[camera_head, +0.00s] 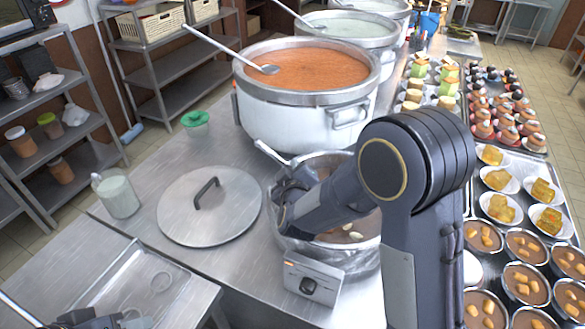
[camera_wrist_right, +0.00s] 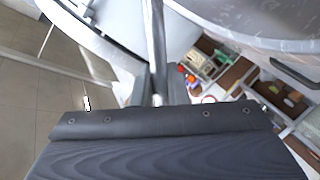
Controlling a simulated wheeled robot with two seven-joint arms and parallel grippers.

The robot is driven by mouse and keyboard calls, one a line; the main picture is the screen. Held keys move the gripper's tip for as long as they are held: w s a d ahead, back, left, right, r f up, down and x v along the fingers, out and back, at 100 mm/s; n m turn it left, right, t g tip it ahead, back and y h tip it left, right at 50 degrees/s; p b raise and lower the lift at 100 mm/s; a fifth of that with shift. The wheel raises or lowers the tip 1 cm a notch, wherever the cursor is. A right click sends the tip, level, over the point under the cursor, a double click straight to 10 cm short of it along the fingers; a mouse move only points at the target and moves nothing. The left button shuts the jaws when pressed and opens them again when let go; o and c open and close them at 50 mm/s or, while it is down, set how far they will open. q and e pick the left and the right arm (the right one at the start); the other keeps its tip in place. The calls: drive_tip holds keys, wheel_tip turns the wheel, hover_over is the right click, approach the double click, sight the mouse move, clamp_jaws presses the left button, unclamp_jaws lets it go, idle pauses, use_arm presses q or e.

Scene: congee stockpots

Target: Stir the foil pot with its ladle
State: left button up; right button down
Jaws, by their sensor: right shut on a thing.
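The foil pot (camera_head: 345,262) stands near the middle of the steel counter, lined with crumpled foil and holding brown contents with pale pieces. My right arm covers much of it. The ladle's handle (camera_head: 268,153) sticks up past the pot's far left rim; its bowl is hidden. My right gripper (camera_head: 284,200) is over the left side of the foil pot, shut on the ladle. In the right wrist view the thin metal handle (camera_wrist_right: 155,40) runs up from between the fingers. My left gripper (camera_head: 92,319) is cut off at the bottom left corner, and its fingers are unclear.
A large pot of orange congee (camera_head: 310,110) stands just behind the foil pot. A round lid (camera_head: 209,206) lies to the left, near a glass jar (camera_head: 117,195) and a green cup (camera_head: 195,119). Bowls and plates of food fill the right side.

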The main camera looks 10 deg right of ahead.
wheel_tip(320, 180, up, 8)
drive_tip(key=p, duration=0.7)
drive_tip(key=shift+r+p, duration=0.25)
drive_tip(key=shift+p, duration=0.05)
wheel_tip(320, 180, up, 2)
drive_tip(key=shift+r+p, duration=0.1)
drive_tip(key=shift+p, duration=0.3)
drive_tip(key=shift+r, duration=2.65)
